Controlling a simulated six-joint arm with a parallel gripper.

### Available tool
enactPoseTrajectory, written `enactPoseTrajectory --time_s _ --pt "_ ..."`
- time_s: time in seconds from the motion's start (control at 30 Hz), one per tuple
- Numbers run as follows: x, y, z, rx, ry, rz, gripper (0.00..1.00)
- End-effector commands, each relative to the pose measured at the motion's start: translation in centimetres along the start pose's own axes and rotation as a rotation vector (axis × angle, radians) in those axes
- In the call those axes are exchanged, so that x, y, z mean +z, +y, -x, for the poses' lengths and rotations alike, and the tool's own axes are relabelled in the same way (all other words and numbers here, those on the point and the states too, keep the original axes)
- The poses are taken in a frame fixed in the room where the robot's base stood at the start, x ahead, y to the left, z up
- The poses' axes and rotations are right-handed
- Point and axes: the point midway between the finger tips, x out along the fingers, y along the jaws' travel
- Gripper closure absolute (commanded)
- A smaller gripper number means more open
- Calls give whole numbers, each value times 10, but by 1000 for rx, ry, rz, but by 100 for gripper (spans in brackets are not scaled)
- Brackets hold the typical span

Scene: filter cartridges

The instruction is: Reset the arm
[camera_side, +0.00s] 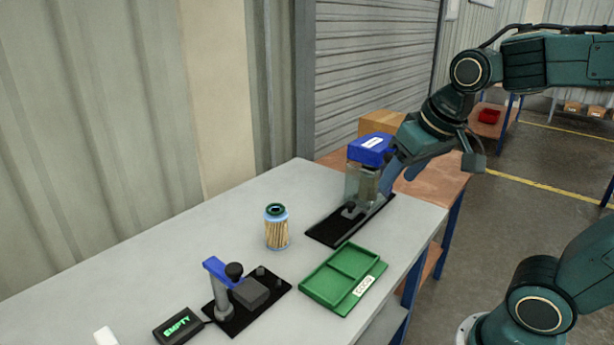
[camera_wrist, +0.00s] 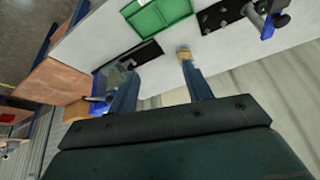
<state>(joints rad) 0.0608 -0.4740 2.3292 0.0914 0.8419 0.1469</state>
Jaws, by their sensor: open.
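My gripper (camera_side: 398,172) is up at the right, beside the housing with the blue lid, and points down. Its two fingers are spread with nothing between them; the wrist view also shows the open fingers (camera_wrist: 160,72). The clear housing (camera_side: 360,187) stands on a black base plate (camera_side: 327,232) with its blue lid (camera_side: 370,148) on top. Whether a finger touches the housing, I cannot tell. A pleated filter cartridge (camera_side: 277,234) with a blue band and dark green top stands upright on the grey table. It appears as a tan shape (camera_wrist: 185,54) beyond one fingertip.
A green tray (camera_side: 345,304) with empty compartments lies at the table's front edge. A blue-armed fixture (camera_side: 221,290) on a black plate stands at the near left, beside a display reading "EMPTY" (camera_side: 178,326). The table (camera_side: 230,220) left of the cartridge is clear.

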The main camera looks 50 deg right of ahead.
Motion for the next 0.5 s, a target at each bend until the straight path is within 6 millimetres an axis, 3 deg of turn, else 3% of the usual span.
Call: enactPoseTrajectory --time_s 0.3,0.5 --pt "60 -10 18 -75 34 206 50" --pt "76 -11 20 -93 41 263 50"
